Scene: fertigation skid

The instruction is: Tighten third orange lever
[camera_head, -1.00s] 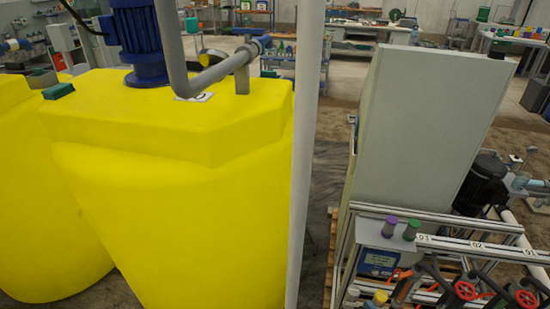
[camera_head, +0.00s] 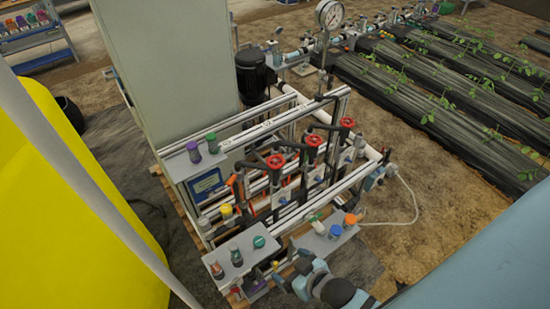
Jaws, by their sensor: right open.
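The pipe rack (camera_head: 262,128) stands in the middle of the head view, with three red round handwheels, (camera_head: 275,161), (camera_head: 314,141) and (camera_head: 347,122), in a row. A small orange part (camera_head: 239,187) shows on the rack below and left of the nearest handwheel. Black fittings and pipes partly hide the levers, and I cannot tell which is the third orange lever. My right gripper (camera_head: 283,272) is at the bottom centre, close to the front shelves and apart from the handwheels. It is open, and its fingers are small and hard to make out. My left gripper is out of view.
A shelf with colored knobs (camera_head: 240,254) and another with blue and orange caps (camera_head: 326,240) stand in front of the rack. A grey cabinet (camera_head: 165,65) rises behind it. A yellow tank (camera_head: 60,190) stands left. Planted beds (camera_head: 450,100) lie at the right.

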